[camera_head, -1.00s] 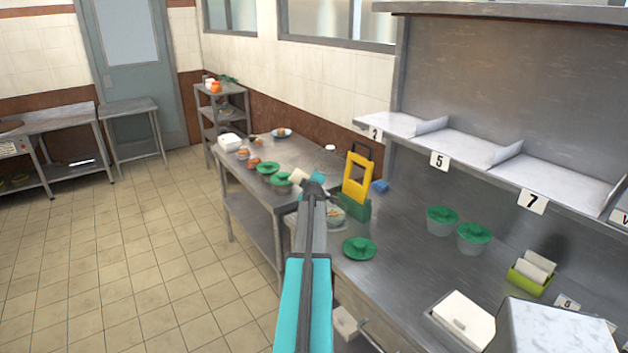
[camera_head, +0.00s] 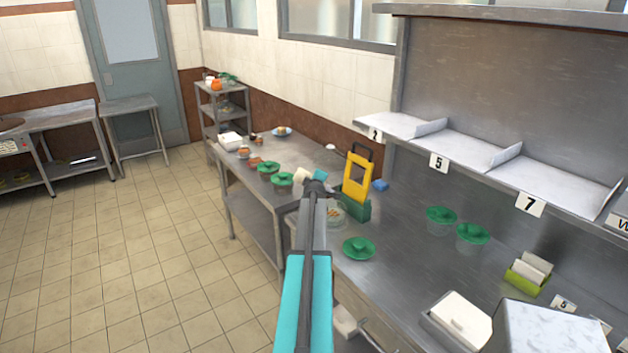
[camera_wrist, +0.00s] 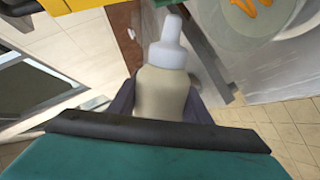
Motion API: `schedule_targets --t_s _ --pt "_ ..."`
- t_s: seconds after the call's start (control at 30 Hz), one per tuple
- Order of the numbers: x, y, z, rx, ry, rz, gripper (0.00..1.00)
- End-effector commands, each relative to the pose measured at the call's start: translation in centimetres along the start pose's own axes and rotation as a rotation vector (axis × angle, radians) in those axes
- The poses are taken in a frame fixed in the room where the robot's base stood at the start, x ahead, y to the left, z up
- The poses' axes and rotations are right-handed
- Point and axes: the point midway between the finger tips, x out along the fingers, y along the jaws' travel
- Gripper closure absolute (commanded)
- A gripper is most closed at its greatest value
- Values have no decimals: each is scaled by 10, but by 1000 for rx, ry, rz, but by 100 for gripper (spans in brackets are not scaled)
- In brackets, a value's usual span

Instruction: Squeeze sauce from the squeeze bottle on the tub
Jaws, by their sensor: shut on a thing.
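The squeeze bottle (camera_wrist: 163,88) is cream with a white nozzle. In the wrist view it sits between the dark fingers of my gripper (camera_wrist: 158,102), which is shut on it. In the head view the cream bottle (camera_head: 302,174) shows at the end of my arm, tilted, with my gripper (camera_head: 313,180) beside it. A clear tub with orange pieces inside (camera_head: 336,214) stands on the steel counter, partly hidden behind my arm. Part of an open tub (camera_wrist: 270,30) shows at the top right of the wrist view, apart from the nozzle. I see no sauce flowing.
A yellow and green caddy (camera_head: 357,185) stands close right of my gripper. A green lid (camera_head: 359,248) lies on the counter (camera_head: 400,265). Green-lidded tubs (camera_head: 472,238) stand farther right. More lidded tubs (camera_head: 268,171) stand on the left table.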

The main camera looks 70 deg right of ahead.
Motion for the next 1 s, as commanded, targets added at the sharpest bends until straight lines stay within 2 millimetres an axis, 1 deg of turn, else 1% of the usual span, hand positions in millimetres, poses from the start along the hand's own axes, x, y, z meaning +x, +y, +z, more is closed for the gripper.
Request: schedule_targets --t_s 0.03,0.1,0.57,1.0 --pt "-1 4 -3 -16 -6 0 67" --pt "0 0 -1 -39 -16 0 67" --pt "3 -6 0 -210 -91 1 67" --pt "5 -11 1 -435 -190 1 67"
